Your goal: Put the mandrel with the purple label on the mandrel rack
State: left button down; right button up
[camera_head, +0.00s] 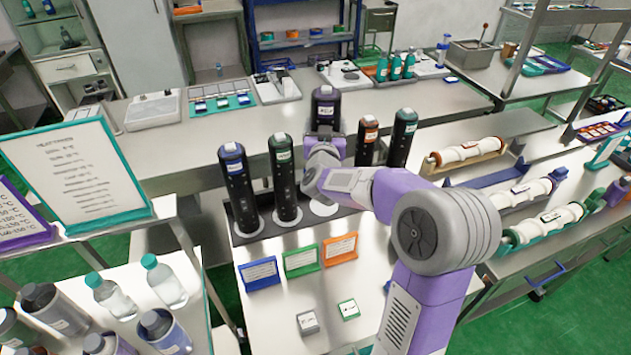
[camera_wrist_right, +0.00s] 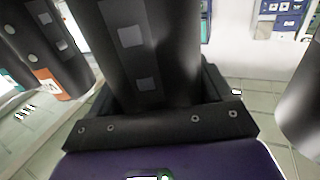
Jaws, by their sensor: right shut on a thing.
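The purple-labelled mandrel (camera_head: 326,105) is a black cylinder with a purple top, roughly upright among the other mandrels in the head view. My right gripper (camera_head: 325,131) is shut on it; my own arm hides most of the jaws and the mandrel's lower part. In the right wrist view a dark shaft (camera_wrist_right: 150,50) stands between the jaws (camera_wrist_right: 155,125). The mandrel rack (camera_head: 248,232) is a dark plate, with a blue-topped mandrel (camera_head: 237,188) and a green-topped mandrel (camera_head: 285,178) upright on its left part. Whether the held mandrel touches anything is hidden. My left gripper is out of view.
An orange-labelled mandrel (camera_head: 367,140) and a teal-topped mandrel (camera_head: 402,138) stand close to the right of the held one. Blue (camera_head: 260,274), green (camera_head: 303,260) and orange (camera_head: 340,248) cards stand in front of the rack. White rollers (camera_head: 467,151) lie farther right.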

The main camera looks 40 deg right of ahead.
notch_tip(320, 180, down, 10)
jog(key=b, duration=0.3)
jog(key=shift+s+r, duration=0.15)
jog(key=shift+r, duration=0.2)
jog(key=shift+b, duration=0.35)
jog(key=o, duration=1.5)
jog(key=shift+f, duration=0.2)
